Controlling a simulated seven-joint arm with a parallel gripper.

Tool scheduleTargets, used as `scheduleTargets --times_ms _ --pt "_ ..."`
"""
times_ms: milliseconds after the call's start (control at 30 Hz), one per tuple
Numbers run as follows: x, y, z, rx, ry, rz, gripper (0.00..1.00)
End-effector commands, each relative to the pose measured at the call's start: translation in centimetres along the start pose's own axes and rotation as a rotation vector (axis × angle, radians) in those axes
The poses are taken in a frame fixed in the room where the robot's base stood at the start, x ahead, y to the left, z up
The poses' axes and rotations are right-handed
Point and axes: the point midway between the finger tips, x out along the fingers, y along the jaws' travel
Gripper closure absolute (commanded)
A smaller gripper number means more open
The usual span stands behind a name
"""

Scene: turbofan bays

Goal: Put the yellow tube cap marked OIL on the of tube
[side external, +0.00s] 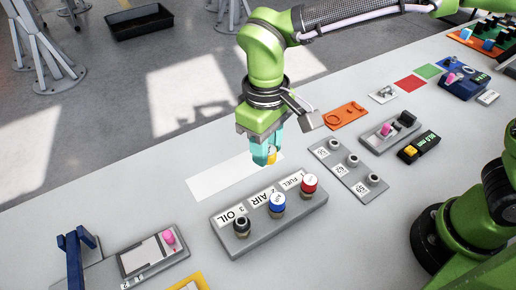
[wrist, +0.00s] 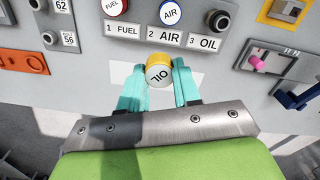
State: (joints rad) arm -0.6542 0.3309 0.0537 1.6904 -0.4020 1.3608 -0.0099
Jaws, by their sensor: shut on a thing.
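My gripper (wrist: 159,90) is shut on the yellow OIL cap (wrist: 161,70), which has a white top lettered OIL. In the side view the teal fingers (side external: 262,152) hold the cap (side external: 272,157) above the table, beyond the tube block (side external: 285,222). The OIL tube (side external: 241,226), at the block's left end in that view, is an uncapped dark fitting. It shows in the wrist view (wrist: 218,20) up and to the right of the held cap. The blue AIR cap (side external: 277,202) and the red FUEL cap (side external: 309,184) sit on the other two tubes.
A white strip (side external: 210,186) lies flat under and beside my gripper. A grey plate with several numbered fittings (side external: 340,180) lies right of the tube block. A panel with a pink knob (side external: 150,254) and a blue stand (side external: 76,250) are at the left front.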

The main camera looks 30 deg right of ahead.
Motion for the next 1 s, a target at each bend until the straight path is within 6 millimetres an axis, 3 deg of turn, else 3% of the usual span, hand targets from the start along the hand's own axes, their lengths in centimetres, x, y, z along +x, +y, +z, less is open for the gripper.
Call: scheduleTargets --times_ms 33,100,200,300,633,1000 --pt "0.2 -2.5 0.5 -0.004 0.001 0.002 0.96" --pt "0.4 -5.1 1.0 0.019 0.005 0.001 0.96" --pt "0.6 -8.1 1.8 0.072 0.011 -0.001 0.96" --pt "0.5 -9.7 2.0 0.154 0.019 -0.006 0.96" --pt "0.5 -9.8 1.6 0.338 0.028 -0.015 0.96" --pt "4.0 -9.8 1.5 0.340 0.026 -0.014 0.96"
